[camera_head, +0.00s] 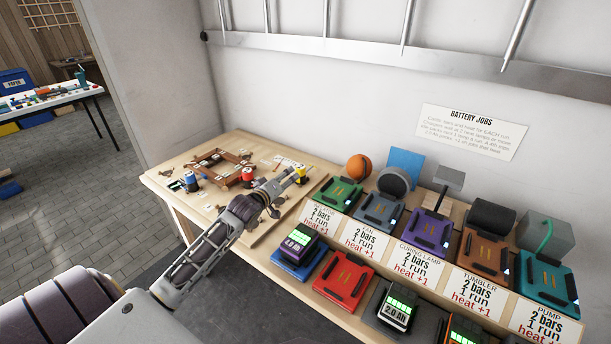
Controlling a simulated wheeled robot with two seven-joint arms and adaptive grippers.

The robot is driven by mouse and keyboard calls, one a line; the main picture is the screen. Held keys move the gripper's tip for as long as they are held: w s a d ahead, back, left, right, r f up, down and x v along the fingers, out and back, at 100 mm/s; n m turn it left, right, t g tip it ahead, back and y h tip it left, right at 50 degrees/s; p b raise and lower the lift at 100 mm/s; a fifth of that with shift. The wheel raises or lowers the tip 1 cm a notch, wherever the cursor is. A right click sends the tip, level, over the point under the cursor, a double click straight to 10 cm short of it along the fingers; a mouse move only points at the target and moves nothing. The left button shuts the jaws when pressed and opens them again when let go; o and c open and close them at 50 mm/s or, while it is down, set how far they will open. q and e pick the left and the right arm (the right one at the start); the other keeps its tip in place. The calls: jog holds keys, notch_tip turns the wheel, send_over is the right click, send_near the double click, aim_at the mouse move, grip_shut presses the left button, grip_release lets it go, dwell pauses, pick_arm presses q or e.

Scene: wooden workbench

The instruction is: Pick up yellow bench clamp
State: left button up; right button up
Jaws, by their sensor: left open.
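The yellow bench clamp (301,171) is a small yellow and dark piece at the right rear of the wooden workbench's left part. My left gripper (288,180) reaches in from the lower left, open, with its fingertips beside the yellow clamp. The fingers partly hide the clamp, and I cannot tell whether they touch it. My right gripper is not in view.
A red clamp (248,174) and a blue clamp (190,181) stand by a brown wooden frame (215,165). To the right, a row of coloured docks, including a green one (337,194), fills the bench. A purple battery (299,238) sits in front.

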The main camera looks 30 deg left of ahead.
aim_at(301, 174)
pick_arm(q)
jog(key=shift+a+m+y, duration=0.15)
jog(key=shift+m+y, duration=0.1)
jog(key=shift+m, duration=2.1)
jog(key=shift+a+m+y, duration=0.1)
jog(key=shift+m+y, duration=0.15)
jog(key=shift+m, duration=2.1)
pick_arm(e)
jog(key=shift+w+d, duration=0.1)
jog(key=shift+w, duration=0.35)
pick_arm(q)
jog(key=shift+w, duration=0.15)
jog(key=shift+x, duration=4.15)
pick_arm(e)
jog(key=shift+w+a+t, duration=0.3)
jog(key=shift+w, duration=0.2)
